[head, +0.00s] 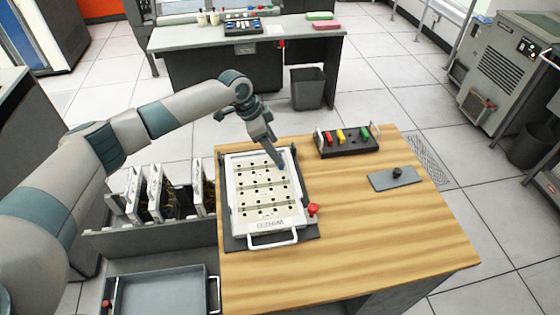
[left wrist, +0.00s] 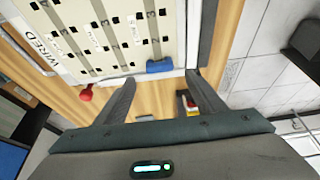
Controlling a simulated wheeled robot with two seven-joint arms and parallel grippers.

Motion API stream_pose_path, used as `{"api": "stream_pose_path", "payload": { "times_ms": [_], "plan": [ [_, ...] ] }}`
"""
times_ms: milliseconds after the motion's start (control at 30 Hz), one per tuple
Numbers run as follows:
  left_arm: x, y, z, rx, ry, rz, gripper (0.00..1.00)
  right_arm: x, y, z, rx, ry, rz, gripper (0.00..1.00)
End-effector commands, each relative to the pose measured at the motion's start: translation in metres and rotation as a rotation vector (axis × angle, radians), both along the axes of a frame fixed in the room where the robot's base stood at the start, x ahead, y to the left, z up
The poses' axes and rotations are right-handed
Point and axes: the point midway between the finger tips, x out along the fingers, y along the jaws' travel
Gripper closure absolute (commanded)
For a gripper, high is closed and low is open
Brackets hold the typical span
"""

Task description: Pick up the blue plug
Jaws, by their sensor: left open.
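The blue plug (left wrist: 160,66) lies at the edge of the white board marked WIRED (left wrist: 110,68), in the left wrist view. In the head view the left gripper (head: 277,163) is over the board's upper right part. I cannot tell its height above the plug. My right gripper is not in view.
A red knob (head: 313,210) sits beside the board. A grey plate with a black knob (head: 395,178) lies at right. The table's front is clear.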

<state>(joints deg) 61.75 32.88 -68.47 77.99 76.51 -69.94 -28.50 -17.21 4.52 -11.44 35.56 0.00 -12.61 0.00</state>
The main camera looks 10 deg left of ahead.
Motion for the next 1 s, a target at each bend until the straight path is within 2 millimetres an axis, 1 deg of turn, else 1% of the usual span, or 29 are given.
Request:
{"api": "stream_pose_path", "payload": {
  "times_ms": [67, 267, 400, 500, 967, 1000],
  "plan": [
    [0.000, -0.001, -0.003, 0.000, 0.002, -0.001, 0.37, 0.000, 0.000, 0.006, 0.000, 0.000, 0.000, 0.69],
    [0.002, -0.005, -0.025, 0.002, 0.004, 0.000, 0.37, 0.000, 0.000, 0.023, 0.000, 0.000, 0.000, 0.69],
    [0.004, -0.011, -0.041, 0.001, 0.003, 0.000, 0.37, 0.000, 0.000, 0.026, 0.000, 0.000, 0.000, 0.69],
    [0.005, -0.012, -0.046, 0.001, 0.001, 0.000, 0.37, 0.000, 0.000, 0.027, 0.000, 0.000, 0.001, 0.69],
    [0.006, -0.012, -0.048, 0.001, 0.000, 0.000, 0.37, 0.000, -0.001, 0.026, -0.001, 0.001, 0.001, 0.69],
    [0.006, -0.012, -0.048, 0.001, 0.000, 0.000, 0.44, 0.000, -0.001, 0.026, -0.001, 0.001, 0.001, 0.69]
  ]
}}
